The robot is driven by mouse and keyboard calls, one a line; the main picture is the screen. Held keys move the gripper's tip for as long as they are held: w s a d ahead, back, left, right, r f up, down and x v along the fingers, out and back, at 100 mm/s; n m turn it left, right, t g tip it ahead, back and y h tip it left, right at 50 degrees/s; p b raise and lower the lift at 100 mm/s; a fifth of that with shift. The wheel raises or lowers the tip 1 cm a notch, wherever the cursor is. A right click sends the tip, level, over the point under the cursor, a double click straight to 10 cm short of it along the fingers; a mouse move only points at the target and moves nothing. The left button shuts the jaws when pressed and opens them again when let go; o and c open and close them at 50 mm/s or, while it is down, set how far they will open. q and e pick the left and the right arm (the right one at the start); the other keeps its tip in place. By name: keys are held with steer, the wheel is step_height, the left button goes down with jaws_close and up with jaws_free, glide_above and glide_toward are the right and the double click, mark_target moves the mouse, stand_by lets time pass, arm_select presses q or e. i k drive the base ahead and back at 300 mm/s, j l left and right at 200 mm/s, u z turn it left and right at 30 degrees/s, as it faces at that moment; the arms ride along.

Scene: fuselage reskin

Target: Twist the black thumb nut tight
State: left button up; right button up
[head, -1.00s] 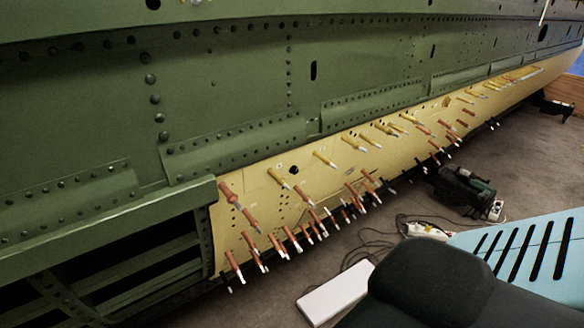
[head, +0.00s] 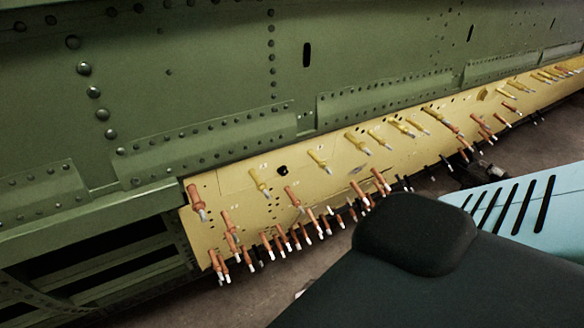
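A small black piece (head: 282,171) shows on the yellow skin panel (head: 235,180), left of the picture's middle and just below the green skin. It may be the black thumb nut, but it is too small to tell a nut from a hole. Neither of my grippers is in view, so nothing is seen touching it.
Copper-coloured fasteners (head: 196,200) and yellow ones (head: 318,158) stick out of the yellow panel around the black piece. Green riveted skin (head: 200,90) rises above. An open framed bay (head: 90,265) is at lower left. Bare floor (head: 215,305) shows below.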

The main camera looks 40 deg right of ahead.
mark_target(283, 170)
steer(key=l+u, duration=0.15)
steer(key=l, duration=0.75)
steer(key=l+u, duration=0.1)
steer(key=l, duration=1.5)
steer(key=k+l, duration=0.15)
steer(key=l, duration=1.2)
